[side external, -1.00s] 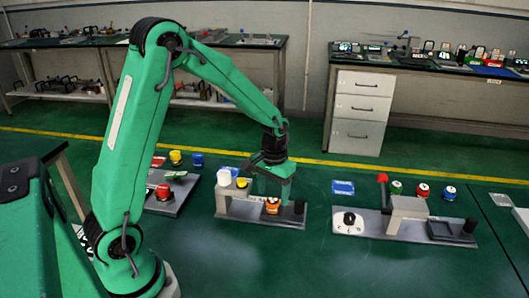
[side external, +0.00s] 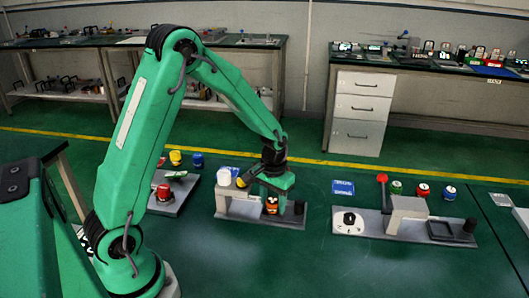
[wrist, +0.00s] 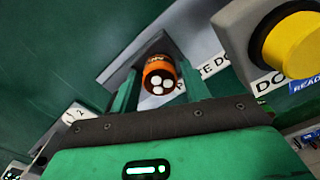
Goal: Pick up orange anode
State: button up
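The orange anode (side external: 271,206), a short orange cylinder with a dark band, stands on the middle fixture's grey base (side external: 291,221). In the wrist view the orange anode (wrist: 159,70) shows a dark end face with white round spots. My gripper (side external: 272,197) is just above and around it in the side view. In the wrist view the two green fingers of my gripper (wrist: 160,88) stand apart, one on each side of the anode. A gap seems to show beside the anode, and I cannot tell whether either finger touches it.
A yellow part (wrist: 296,45) on a grey block is close by on the right in the wrist view. A fixture with a red knob (side external: 382,178) stands to the right, another with a red button (side external: 164,192) to the left. The front table area is clear.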

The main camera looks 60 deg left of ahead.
aim_at(274, 203)
jog(key=c, duration=0.9)
jog(key=shift+r, duration=0.1)
jog(key=shift+r, duration=0.75)
jog(key=r, duration=0.1)
jog(key=d+r, duration=0.1)
jog(key=r, duration=0.1)
jog(key=shift+s+r, duration=0.1)
jog(key=shift+s, duration=0.1)
jog(key=s+d+r, duration=0.1)
jog(key=d+r, duration=0.1)
jog(key=d, duration=0.1)
jog(key=s+d+r, duration=0.1)
jog(key=d+r, duration=0.1)
jog(key=d, duration=0.1)
jog(key=s+d+r, duration=0.2)
jog(key=d, duration=0.1)
jog(key=shift+d, duration=0.4)
